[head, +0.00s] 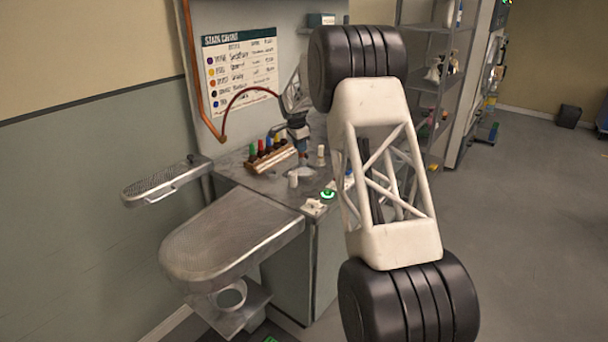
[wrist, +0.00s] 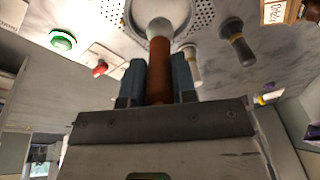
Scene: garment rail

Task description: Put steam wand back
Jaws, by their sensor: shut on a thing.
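The steam wand shows in the wrist view as a brown cylinder (wrist: 160,72) with a pale rounded tip. My gripper (wrist: 160,80) is shut on it, one blue-grey finger on each side. In the head view my gripper (head: 303,158) is above the worktop, in front of the bottle rack; the wand is mostly hidden there. A reddish hose (head: 250,90) arcs from the wall side towards my gripper. A pale round dish (head: 300,173) lies on the worktop below the gripper. In the wrist view the wand's tip overlaps this dish; I cannot tell whether they touch.
A wooden rack (head: 270,160) of colour-capped bottles stands left of my gripper. Small white bottles (head: 320,155) stand nearby. A green button (head: 328,194) and a white plate with a red knob (wrist: 100,69) sit at the front edge. A metal pressing board (head: 230,240) extends front left.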

